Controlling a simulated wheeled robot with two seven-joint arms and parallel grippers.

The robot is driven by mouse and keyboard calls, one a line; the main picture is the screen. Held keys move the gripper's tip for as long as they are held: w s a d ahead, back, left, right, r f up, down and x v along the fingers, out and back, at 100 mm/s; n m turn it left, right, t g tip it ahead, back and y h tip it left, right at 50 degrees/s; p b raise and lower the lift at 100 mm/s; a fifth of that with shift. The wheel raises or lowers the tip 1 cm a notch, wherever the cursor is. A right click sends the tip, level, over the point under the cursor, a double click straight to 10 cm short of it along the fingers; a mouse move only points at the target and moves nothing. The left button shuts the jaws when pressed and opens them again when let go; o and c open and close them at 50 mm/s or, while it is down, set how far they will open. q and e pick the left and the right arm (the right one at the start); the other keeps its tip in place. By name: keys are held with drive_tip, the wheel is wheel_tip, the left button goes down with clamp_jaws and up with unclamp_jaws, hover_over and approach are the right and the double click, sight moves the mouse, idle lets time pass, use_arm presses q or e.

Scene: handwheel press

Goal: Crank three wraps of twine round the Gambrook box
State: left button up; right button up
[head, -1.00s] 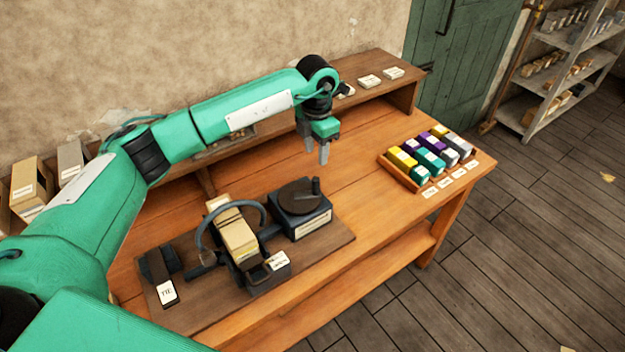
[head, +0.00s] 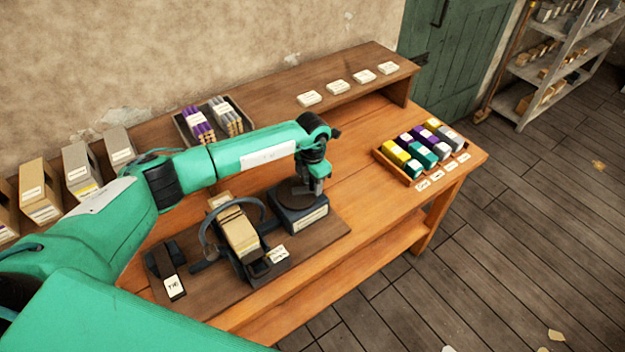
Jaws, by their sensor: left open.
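The box (head: 240,234), tan with a pale top, sits in a dark cradle on the base board, with a grey ring (head: 208,240) around it. To its right is a dark crank unit (head: 300,219) with a round disc on top and a label on its front. My left gripper (head: 308,190) is open and points down at the right part of the disc. It hides the upright crank knob, so I cannot tell whether the fingers are around it. A lever block with a TIE label (head: 174,287) stands at the board's left. My right gripper is not in view.
A wooden tray (head: 391,166) of coloured spools stands at the bench's right end, with label cards before it. The raised back shelf (head: 345,66) holds several cards, a tray of purple and grey bundles (head: 212,118) and upright boxes (head: 80,168).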

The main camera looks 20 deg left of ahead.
sight(306, 202)
use_arm(q)
clamp_jaws()
drive_tip(key=shift+s+d+f+m+b, duration=0.1)
drive_tip(key=shift+s+f+m+b, duration=0.1)
drive_tip(key=shift+m+b, duration=0.65)
drive_tip(key=s+m+b, duration=0.1)
drive_tip(key=m+b, duration=0.2)
drive_tip(key=b, duration=0.1)
drive_tip(key=s+m+b, duration=0.1)
drive_tip(key=m+b, duration=0.1)
drive_tip(key=b, duration=0.2)
drive_tip(key=s+m+b, duration=0.1)
drive_tip(key=m+b, duration=0.2)
drive_tip(key=b, duration=0.1)
drive_tip(key=shift+s+m, duration=0.3)
drive_tip(key=shift+m, duration=0.05)
drive_tip(key=shift+s+a+r+m+b, duration=0.2)
drive_tip(key=shift+s+a+m+b, duration=0.1)
drive_tip(key=shift+m+b, duration=0.7)
drive_tip(key=shift+s+r, duration=0.1)
